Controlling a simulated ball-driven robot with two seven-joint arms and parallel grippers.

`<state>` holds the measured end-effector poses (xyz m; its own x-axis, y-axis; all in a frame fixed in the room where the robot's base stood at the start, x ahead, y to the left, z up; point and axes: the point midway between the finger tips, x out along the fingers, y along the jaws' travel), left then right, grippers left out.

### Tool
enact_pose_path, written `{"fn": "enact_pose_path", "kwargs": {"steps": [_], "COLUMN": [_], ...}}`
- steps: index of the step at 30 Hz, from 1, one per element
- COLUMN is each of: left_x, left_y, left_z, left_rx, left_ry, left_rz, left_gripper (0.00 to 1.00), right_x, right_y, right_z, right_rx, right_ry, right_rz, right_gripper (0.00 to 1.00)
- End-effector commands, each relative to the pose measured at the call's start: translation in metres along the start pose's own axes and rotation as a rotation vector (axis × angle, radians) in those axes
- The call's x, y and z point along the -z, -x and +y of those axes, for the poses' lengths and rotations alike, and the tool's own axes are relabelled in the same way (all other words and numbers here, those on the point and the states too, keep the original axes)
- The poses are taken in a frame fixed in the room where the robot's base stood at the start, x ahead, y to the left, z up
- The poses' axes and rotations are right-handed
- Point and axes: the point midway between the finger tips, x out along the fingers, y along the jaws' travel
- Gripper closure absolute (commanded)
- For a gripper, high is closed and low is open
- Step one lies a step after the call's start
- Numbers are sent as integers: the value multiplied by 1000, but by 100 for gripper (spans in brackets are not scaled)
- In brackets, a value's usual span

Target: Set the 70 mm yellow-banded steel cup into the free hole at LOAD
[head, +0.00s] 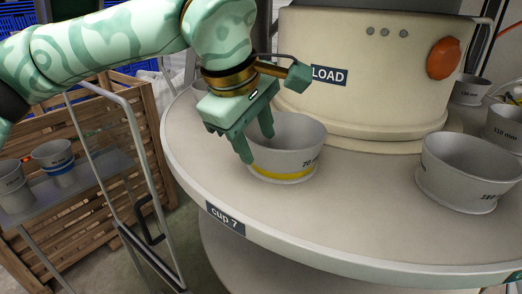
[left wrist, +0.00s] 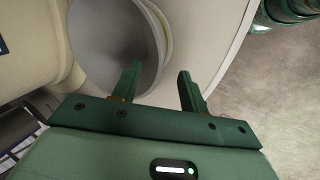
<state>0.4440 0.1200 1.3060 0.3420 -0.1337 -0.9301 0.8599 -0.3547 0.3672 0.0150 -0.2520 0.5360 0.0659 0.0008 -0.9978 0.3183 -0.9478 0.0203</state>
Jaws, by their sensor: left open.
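The yellow-banded steel cup (head: 290,152), marked "70 m…", stands upright on the round table by the LOAD sign (head: 329,76). I cannot tell whether its base sits in a hole. My left gripper (head: 257,148) is open at the cup's left rim. In the left wrist view, the cup's mouth (left wrist: 105,45) is at upper left. There, one finger of the left gripper (left wrist: 160,68) overlaps the mouth and the other is outside the wall. I see no clear grip on the wall. No empty hole shows. My right gripper is not in view.
The round table (head: 350,225) has a "cup 7" label on its edge. A cream housing (head: 390,60) with an orange button stands behind the cup. Other cups (head: 470,170) stand to the right. A side shelf (head: 85,180) at left holds two cups, one blue-banded. A metal frame stands beside it.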

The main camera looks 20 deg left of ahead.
Motion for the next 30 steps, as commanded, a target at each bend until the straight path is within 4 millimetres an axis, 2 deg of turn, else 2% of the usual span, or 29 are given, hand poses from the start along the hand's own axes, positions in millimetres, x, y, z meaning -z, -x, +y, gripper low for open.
{"fn": "enact_pose_path", "kwargs": {"steps": [1, 6, 12, 26, 30], "left_x": [0, 0, 0, 0, 5], "left_y": [15, 50, 69, 69, 56], "left_z": [2, 1, 0, -1, -16], "left_rx": [-5, -3, -1, 6, 122], "left_ry": [1, 1, 0, 8, 159], "left_rz": [1, 1, 1, -9, -176], "left_gripper": [56, 56, 56, 56, 56], "right_x": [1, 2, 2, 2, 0], "right_y": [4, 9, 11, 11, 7], "right_z": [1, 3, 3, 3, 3], "right_rx": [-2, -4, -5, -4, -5], "right_ry": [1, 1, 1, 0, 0], "right_rz": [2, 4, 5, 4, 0], "right_gripper": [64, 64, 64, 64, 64]}}
